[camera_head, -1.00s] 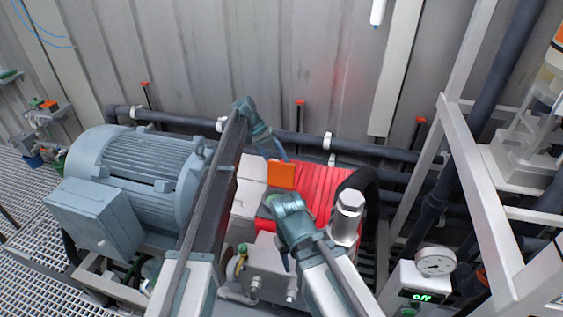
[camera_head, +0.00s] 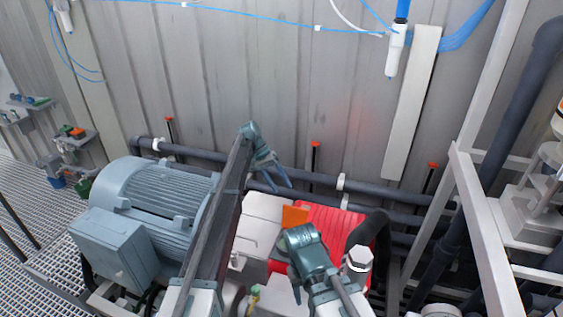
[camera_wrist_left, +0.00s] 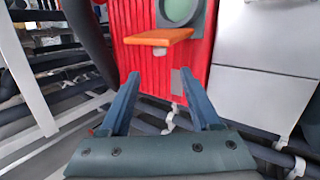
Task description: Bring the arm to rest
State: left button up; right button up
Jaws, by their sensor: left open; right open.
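My left gripper (camera_head: 277,184) is the higher one in the head view. It is open and empty, beyond and slightly left of an orange plate (camera_head: 295,215) on the red ribbed unit (camera_head: 335,222). In the left wrist view its two blue fingers (camera_wrist_left: 158,76) are spread apart, with the orange plate (camera_wrist_left: 158,37) above and between them, clear of both. My right gripper (camera_head: 296,284) is low in the head view, pointing down in front of the red unit. Its fingers are mostly hidden behind its own wrist, and I see nothing held there.
A large blue-grey motor (camera_head: 160,212) stands to the left. Dark pipes (camera_head: 390,213) run along the corrugated wall (camera_head: 280,80). A white frame post (camera_head: 480,220) stands at the right.

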pick_arm(q)
jog(key=s+a+f+t+y, duration=0.1)
jog(key=s+f+y, duration=0.1)
jog(key=s, duration=1.1)
jog(key=s+a+f+t+y+b, duration=0.1)
jog(key=s+f+y, duration=0.1)
jog(key=s, duration=1.2)
jog(key=s+a+f+t+y+b, duration=0.1)
jog(key=s+a+f+y, duration=0.1)
jog(key=s, duration=1.2)
jog(key=shift+m+y, duration=0.3)
jog(key=shift+y, duration=0.4)
pick_arm(e)
notch_tip(320, 180, down, 2)
jog(key=shift+f, duration=0.25)
pick_arm(q)
jog(key=shift+s+f, duration=0.1)
jog(key=shift+s, duration=0.1)
pick_arm(e)
jog(key=shift+s, duration=0.1)
